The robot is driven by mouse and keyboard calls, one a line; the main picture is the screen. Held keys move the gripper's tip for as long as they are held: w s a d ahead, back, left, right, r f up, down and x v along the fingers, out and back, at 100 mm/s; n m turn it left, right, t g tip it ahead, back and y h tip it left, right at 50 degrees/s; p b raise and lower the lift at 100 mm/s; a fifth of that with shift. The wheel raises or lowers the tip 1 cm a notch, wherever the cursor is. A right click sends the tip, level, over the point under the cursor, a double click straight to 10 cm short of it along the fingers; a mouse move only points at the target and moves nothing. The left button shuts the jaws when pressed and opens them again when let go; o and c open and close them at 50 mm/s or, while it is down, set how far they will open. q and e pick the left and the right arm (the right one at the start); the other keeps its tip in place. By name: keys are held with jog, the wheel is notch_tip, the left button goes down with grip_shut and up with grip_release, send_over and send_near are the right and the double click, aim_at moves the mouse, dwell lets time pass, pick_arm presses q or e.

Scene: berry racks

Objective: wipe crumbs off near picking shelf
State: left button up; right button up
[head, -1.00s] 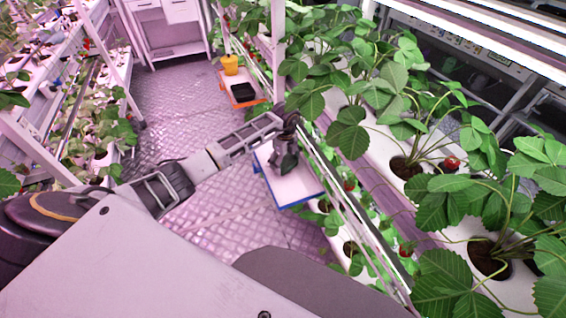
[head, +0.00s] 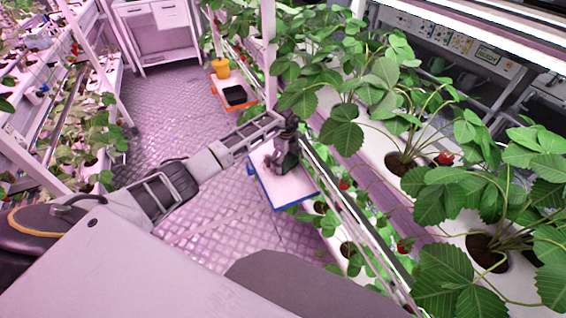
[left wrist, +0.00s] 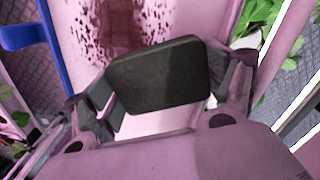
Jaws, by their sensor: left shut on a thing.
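My left gripper (head: 286,155) is over the near picking shelf (head: 292,191), a white board with a blue edge beside the plant rack. In the left wrist view the gripper (left wrist: 160,85) is shut on a dark, rounded block (left wrist: 160,76), which looks like a sponge or wiping pad. Dark reddish crumbs (left wrist: 95,36) lie scattered on the shelf surface (left wrist: 172,122) just beyond the block. I cannot tell whether the block touches the shelf. In the head view, the gripper hides the block and part of the shelf. My right gripper is out of view.
Strawberry plants in a white trough (head: 386,150) and a rack post (head: 270,60) stand close on the right. The patterned floor (head: 160,110) at left is clear.

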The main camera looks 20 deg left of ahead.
pick_arm(q)
jog(key=shift+w+d+r, duration=0.15)
jog(key=shift+w+d, duration=0.05)
jog(key=shift+w, duration=0.05)
jog(key=shift+w, duration=0.1)
